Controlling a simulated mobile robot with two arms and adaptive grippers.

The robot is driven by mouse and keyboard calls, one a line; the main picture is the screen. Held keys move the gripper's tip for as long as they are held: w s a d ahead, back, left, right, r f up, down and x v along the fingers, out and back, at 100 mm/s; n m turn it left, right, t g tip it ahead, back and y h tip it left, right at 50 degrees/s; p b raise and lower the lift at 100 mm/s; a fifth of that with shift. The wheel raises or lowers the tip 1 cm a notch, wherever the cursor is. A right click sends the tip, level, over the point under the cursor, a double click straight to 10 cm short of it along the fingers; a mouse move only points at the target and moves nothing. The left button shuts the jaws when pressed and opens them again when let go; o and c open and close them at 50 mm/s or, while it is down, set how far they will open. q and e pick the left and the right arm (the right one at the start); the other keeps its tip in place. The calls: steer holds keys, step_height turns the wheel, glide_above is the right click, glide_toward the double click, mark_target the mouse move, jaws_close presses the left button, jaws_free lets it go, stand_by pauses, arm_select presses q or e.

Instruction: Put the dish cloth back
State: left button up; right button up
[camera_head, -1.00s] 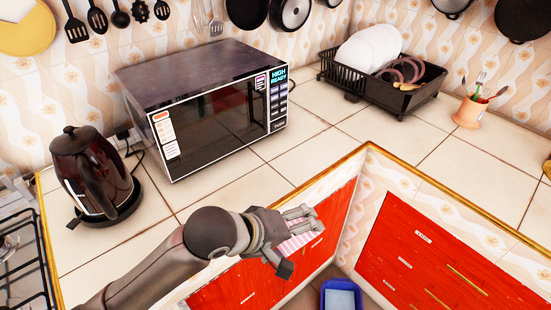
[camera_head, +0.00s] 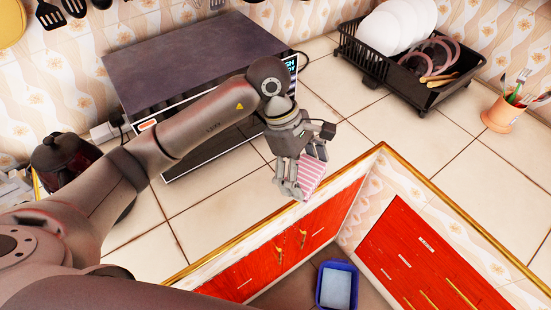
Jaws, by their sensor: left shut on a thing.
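The dish cloth (camera_head: 312,175) is pink and white striped. It shows at the fingers of my left gripper (camera_head: 290,188), near the counter's front edge by the inner corner. My left gripper points down and is shut on the cloth. Part of the cloth is hidden behind the fingers. I cannot tell whether the cloth touches the counter. My right gripper is not in view.
A microwave (camera_head: 190,55) stands behind my left arm, which covers much of its front. A dark kettle (camera_head: 65,160) is at left. A black dish rack (camera_head: 390,65) and a utensil cup (camera_head: 502,115) stand at right. A blue bin (camera_head: 338,287) is on the floor below.

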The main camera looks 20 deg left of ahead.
arm_select(q)
steer(key=w+a+f+p, duration=0.2)
steer(key=w+a+p, duration=0.1)
steer(key=w+a, duration=0.15)
steer(key=p, duration=0.2)
glide_above(273, 174)
steer(key=f, duration=0.6)
steer(key=shift+s+d, duration=0.25)
steer(key=shift+d, duration=0.15)
steer(key=shift+w+a+f, duration=0.15)
steer(key=shift+a+f, duration=0.1)
steer(key=shift+f, duration=0.1)
steer(key=shift+a+f, duration=0.1)
steer(key=shift+f, duration=0.15)
step_height(273, 174, down, 2)
steer(key=shift+p, duration=0.9)
steer(key=shift+f, duration=0.4)
steer(key=shift+w+f, duration=0.1)
steer(key=shift+f, duration=0.05)
steer(key=o, duration=0.7)
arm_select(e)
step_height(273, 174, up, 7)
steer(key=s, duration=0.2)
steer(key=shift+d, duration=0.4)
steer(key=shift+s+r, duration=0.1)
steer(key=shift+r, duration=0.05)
